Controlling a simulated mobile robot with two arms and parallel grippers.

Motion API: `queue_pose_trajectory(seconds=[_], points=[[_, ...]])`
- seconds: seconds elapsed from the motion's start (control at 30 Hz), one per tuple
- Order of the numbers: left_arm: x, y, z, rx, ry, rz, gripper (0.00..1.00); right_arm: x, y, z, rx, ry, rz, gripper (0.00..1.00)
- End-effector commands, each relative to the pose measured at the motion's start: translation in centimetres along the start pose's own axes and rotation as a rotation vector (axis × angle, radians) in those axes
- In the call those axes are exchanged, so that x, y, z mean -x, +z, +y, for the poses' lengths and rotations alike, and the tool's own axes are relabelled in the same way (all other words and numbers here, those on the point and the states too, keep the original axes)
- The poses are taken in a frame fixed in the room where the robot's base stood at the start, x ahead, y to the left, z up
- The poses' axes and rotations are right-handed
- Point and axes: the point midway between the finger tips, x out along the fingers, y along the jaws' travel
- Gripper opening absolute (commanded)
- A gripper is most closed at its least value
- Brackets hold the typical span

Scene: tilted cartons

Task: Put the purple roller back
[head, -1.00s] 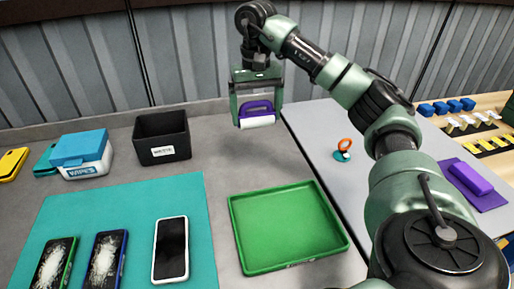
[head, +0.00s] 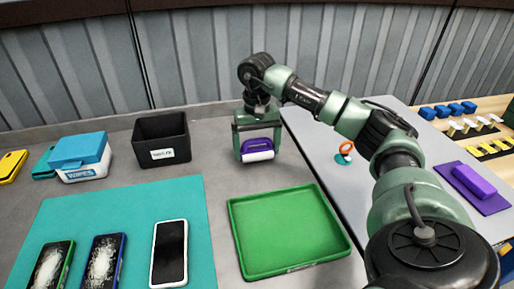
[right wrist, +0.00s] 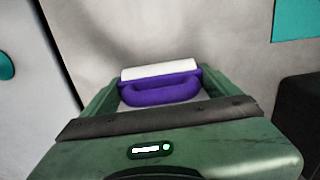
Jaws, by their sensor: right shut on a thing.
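The purple roller (head: 257,146) has a purple handle and a white cylinder below it. My right gripper (head: 257,143) is shut on its handle and holds it, white side down, near the grey table between the black bin and the light grey board. I cannot tell whether the roller touches the table. In the right wrist view the purple roller (right wrist: 160,90) shows between the fingers of my right gripper (right wrist: 155,95), with its white cylinder on the far side. My left gripper is not in view.
A black bin (head: 146,140) stands to the left. A green tray (head: 290,232) lies in front. A teal mat (head: 130,215) holds several phones. A light grey board (head: 325,125) bears an orange ring-handled thing (head: 346,147). A purple block (head: 474,181) lies at the right.

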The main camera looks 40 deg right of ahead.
Motion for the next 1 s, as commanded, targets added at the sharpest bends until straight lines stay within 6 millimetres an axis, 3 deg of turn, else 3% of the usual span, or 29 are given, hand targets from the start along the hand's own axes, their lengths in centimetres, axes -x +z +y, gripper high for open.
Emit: queue_pose_trajectory(seconds=[0.1,0.13,0.17,0.53,1.0], points=[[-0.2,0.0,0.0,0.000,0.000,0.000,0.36,-0.3,0.0,0.0,0.000,0.000,0.000,0.53],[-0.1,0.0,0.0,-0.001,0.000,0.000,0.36,-0.3,0.0,0.0,0.000,0.000,0.000,0.96],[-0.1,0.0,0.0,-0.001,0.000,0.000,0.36,-0.3,0.0,0.0,0.000,0.000,0.000,1.00],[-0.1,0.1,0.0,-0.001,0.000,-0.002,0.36,0.8,-0.1,0.0,-0.001,-0.002,0.002,1.00],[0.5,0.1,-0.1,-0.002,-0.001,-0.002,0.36,10.4,-0.1,-0.1,-0.001,-0.003,0.003,1.00]])
